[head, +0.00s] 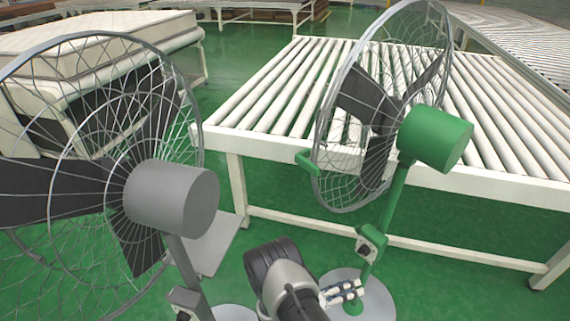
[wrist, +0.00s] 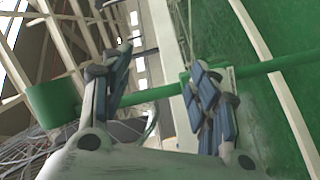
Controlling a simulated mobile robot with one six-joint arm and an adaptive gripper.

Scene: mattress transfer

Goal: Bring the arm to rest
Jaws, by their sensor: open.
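My gripper (head: 341,292) is low at the bottom middle of the head view, beside the lower pole of the green fan (head: 437,137). In the wrist view my gripper (wrist: 163,75) has its two blue-padded fingers spread apart with nothing held between them. The green fan's pole (wrist: 265,68) runs across behind the fingers, and its motor housing (wrist: 52,104) is at the left. A control box on the pole is partly hidden by the right finger. Whether a finger touches the pole I cannot tell.
A grey fan (head: 172,198) stands close on the left. A white roller conveyor (head: 375,172) is behind the green fan. A mattress (head: 85,58) lies on another conveyor at the back left. Green floor (head: 470,285) is clear at the lower right.

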